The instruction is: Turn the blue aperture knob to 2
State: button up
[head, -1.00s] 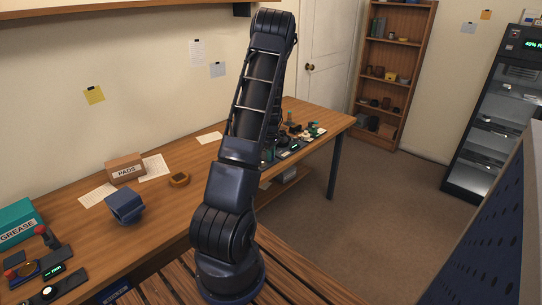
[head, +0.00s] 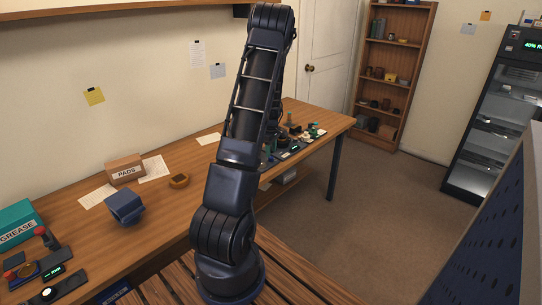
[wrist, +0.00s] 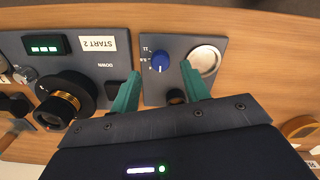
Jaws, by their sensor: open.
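The blue aperture knob (wrist: 160,62) sits on a dark grey panel (wrist: 152,93) in the wrist view, with small white scale marks around it. Its white pointer line shows faintly, and I cannot tell which number it points to. My gripper (wrist: 160,78) is open, its two teal fingers on either side of and just short of the knob, not visibly touching it. In the head view my arm stands in front of the bench, and my gripper is not visible there.
A round silver disc (wrist: 205,60) lies right of the knob. A PADS box (head: 125,170) and blue block (head: 125,208) stand on the bench.

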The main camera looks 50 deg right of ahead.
notch_tip(320, 180, up, 7)
dwell(0.3)
jog(key=shift+r, duration=0.15)
dwell(0.4)
